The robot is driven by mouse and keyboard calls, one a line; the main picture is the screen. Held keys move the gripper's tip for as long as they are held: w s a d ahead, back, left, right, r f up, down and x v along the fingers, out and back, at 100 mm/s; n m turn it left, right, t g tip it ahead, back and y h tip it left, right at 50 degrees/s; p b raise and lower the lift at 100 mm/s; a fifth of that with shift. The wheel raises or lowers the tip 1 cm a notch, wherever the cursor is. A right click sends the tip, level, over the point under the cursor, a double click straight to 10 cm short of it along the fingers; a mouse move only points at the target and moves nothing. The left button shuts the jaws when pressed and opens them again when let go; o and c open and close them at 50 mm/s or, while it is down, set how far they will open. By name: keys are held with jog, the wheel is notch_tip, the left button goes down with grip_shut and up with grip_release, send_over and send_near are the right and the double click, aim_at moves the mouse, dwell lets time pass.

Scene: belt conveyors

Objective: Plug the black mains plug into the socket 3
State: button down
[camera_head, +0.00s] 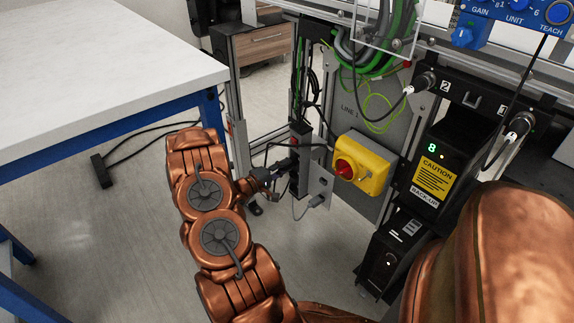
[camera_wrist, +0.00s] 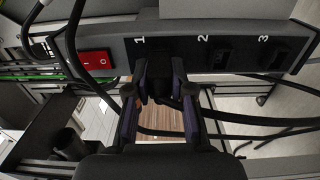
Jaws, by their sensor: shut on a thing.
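A dark socket strip (camera_wrist: 185,64) runs across the top of the wrist view, with sockets marked 1, 2 and 3 from left to right. Socket 3 (camera_wrist: 280,55) and socket 2 (camera_wrist: 222,58) look empty. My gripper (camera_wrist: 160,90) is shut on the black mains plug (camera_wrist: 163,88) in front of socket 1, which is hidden. I cannot tell whether the plug is seated there or only in front of it. In the head view my gripper (camera_head: 272,176) reaches the strip (camera_head: 300,158), seen nearly end-on; the plug cannot be made out there.
A red switch (camera_wrist: 96,63) sits on the strip's left end. Black cables (camera_wrist: 250,122) cross below the strip. A yellow box with a red knob (camera_head: 362,163) stands right of my gripper. A white-topped table (camera_head: 90,70) is at left, with open floor (camera_head: 90,235) below.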

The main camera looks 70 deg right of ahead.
dwell(0.4)
jog(key=shift+p+v, duration=0.9)
jog(key=shift+v, duration=1.65)
jog(key=shift+f, duration=0.1)
notch_tip(320, 180, down, 14)
jog(key=a+b, duration=0.1)
jog(key=b, duration=0.8)
jog(key=shift+w+b+x, duration=0.1)
jog(key=shift+b+x, duration=0.5)
jog(key=shift+x, duration=0.45)
jog(key=shift+w+b+x, duration=0.15)
jog(key=shift+b+x, duration=0.45)
jog(key=shift+x, duration=0.45)
jog(key=shift+s+d+p, duration=0.1)
jog(key=shift+d+p, duration=0.25)
jog(key=shift+p, duration=1.1)
jog(key=shift+s+d, duration=0.15)
jog(key=shift+d, duration=0.05)
